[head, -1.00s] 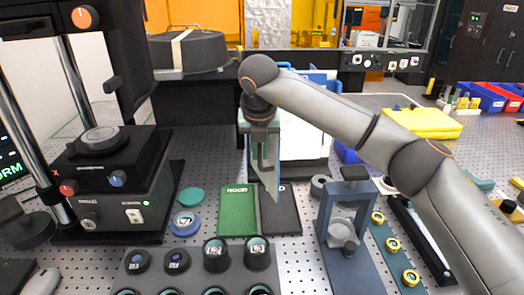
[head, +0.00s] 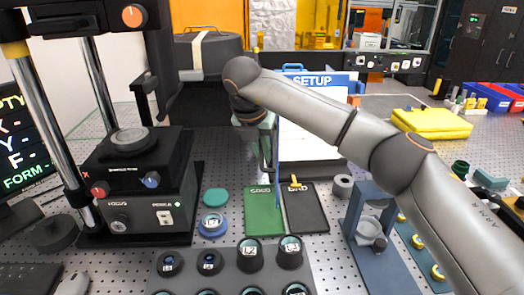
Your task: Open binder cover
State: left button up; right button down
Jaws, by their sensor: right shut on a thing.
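The binder stands upright at the back of the perforated table, with a white page headed SETUP (head: 312,82) showing. Its blue cover (head: 278,165) stands out from the page toward me, seen almost edge-on as a thin blue strip, so the binder is partly open. My right gripper (head: 267,160) is at the left side of the cover, shut on it; the contact is small and partly hidden. My right arm crosses in front of the page and hides part of it. My left gripper is not in view.
Green and black mats (head: 264,222) lie in front of the cover. A black instrument (head: 138,185) stands left. A grey tray (head: 225,278) with several round pieces is nearest. A blue-grey stand (head: 369,215) stands right, below my arm. A yellow case (head: 431,123) lies far right.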

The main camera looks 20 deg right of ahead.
jog(key=shift+w+a+m, duration=0.2)
jog(key=shift+a+m, duration=0.1)
jog(key=shift+a, duration=0.05)
dwell(0.3)
jog(key=c, duration=1.2)
grip_release()
jog(key=shift+o, duration=0.2)
jog(key=b+v, duration=0.1)
jog(key=v, duration=1.1)
jog(key=shift+a+r, duration=0.2)
jog(key=shift+r, duration=0.05)
